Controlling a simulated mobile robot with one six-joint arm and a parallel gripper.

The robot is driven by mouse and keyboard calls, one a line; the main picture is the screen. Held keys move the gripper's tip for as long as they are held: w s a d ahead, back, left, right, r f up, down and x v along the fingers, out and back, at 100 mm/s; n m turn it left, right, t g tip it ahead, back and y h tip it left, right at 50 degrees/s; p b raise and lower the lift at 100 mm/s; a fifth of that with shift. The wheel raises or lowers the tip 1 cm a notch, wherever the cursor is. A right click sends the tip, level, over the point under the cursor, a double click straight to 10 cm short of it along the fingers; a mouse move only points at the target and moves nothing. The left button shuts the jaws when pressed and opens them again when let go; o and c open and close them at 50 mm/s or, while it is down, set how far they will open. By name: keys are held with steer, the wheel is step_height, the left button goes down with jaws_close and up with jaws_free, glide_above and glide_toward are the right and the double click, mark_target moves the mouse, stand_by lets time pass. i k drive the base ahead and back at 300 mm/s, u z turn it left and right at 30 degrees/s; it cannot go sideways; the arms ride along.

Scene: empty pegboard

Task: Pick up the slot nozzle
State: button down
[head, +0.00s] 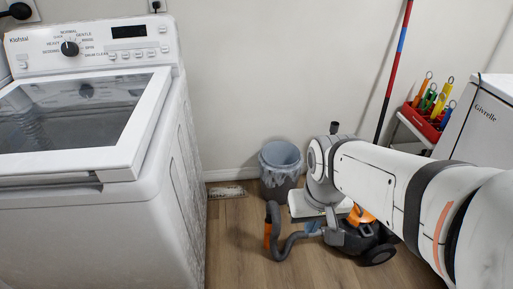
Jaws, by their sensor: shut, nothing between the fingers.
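I cannot make out a slot nozzle for certain. A dark vacuum cleaner (378,254) with orange parts stands on the floor, partly behind my arm. Its grey hose (289,246) curves out to the left and has an orange piece (267,236) at its end. My gripper (331,222) hangs down from my wrist in front of the vacuum cleaner, shut and empty. Its fingertips are hard to separate from the vacuum behind. A small bluish patch (312,226) shows just below the gripper's white body; I cannot tell what it is.
A white washing machine (188,170) fills the left. A grey bin (280,164) with a liner stands by the wall. A red tray (422,122) of coloured tools sits beside a white appliance (490,125) at right. Wood floor (235,250) is clear between washer and hose.

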mark_target(268, 227)
steer(key=u, duration=0.05)
steer(key=i, duration=0.85)
steer(key=z, duration=0.55)
